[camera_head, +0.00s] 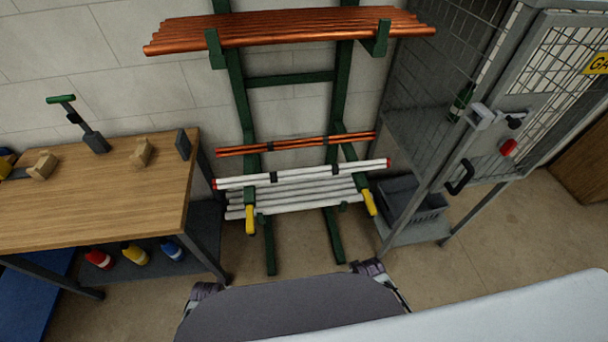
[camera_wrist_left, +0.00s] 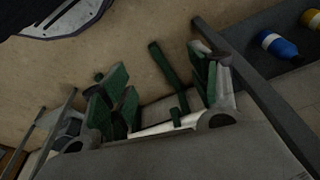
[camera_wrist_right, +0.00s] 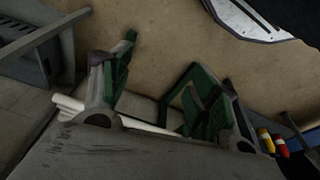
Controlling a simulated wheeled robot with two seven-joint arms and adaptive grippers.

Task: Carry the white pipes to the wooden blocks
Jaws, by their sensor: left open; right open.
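A bundle of white pipes (camera_head: 305,176) with red ends and dark bands lies across the green rack's lower arms. It is level and slightly tilted in the picture. The wooden blocks, one left (camera_head: 43,165) and one right (camera_head: 141,153), stand empty on the workbench. My left gripper (camera_wrist_left: 155,90) is open with nothing between its fingers. My right gripper (camera_wrist_right: 160,85) is also open and empty. White pipe shows beyond the fingers in the left wrist view (camera_wrist_left: 165,127) and the right wrist view (camera_wrist_right: 140,124). Both hands are low near my base, apart from the pipes.
The green rack (camera_head: 237,110) also carries copper pipes (camera_head: 290,28), thin copper rods (camera_head: 295,144) and loose white pipes (camera_head: 300,197). Its arms have yellow tips (camera_head: 250,219). The workbench (camera_head: 95,205) stands left, a wire cage (camera_head: 455,130) right. Floor before the rack is clear.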

